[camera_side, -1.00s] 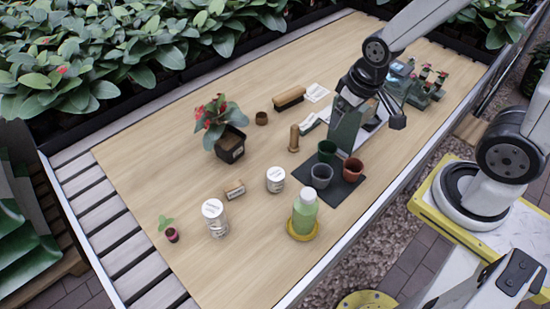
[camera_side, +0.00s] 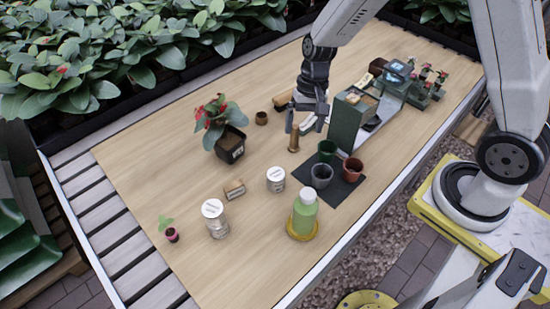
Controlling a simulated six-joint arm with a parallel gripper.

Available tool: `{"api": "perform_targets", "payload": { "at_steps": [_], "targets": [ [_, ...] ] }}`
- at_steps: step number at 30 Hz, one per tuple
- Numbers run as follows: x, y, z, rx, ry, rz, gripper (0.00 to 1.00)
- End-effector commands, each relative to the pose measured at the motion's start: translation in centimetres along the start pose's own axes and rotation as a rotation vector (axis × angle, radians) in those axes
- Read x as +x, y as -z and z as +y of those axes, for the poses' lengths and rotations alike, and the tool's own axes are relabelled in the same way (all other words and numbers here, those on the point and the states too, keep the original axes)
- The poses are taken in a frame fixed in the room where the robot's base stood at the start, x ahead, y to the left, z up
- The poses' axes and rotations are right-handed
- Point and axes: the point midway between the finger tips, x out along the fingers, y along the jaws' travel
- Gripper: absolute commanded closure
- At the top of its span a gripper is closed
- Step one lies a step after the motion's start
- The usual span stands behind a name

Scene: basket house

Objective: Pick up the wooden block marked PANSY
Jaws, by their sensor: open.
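A small wooden block (camera_side: 234,189) lies on the left half of the wooden table, between a lidded jar and a white-lidded tin. It has dark lettering on its front face, too small to read for sure. My gripper (camera_side: 305,128) is open and empty, pointing down above the middle of the table. It is up and to the right of the block, well apart from it. One finger is close to the wooden cylinder (camera_side: 293,140) in the picture; I cannot tell the gap.
A potted red-flowered plant (camera_side: 230,144) stands behind the block. The lidded jar (camera_side: 215,222), white-lidded tin (camera_side: 275,181) and green bottle (camera_side: 304,213) stand around it. Three small pots (camera_side: 322,174) and a dark green box (camera_side: 347,125) are right.

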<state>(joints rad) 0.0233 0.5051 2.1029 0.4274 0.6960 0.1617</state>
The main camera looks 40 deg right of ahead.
Motion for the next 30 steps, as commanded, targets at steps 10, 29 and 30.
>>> {"api": "perform_targets", "payload": {
  "at_steps": [10, 29, 30],
  "targets": [
    [4.7, 2.8, -3.6, 0.264, 0.108, -0.229, 0.05],
    [13.4, 6.9, -9.0, 0.662, 0.339, -0.655, 0.05],
    [13.9, 7.1, -9.3, 0.681, 0.353, -0.68, 0.05]
  ]
}}
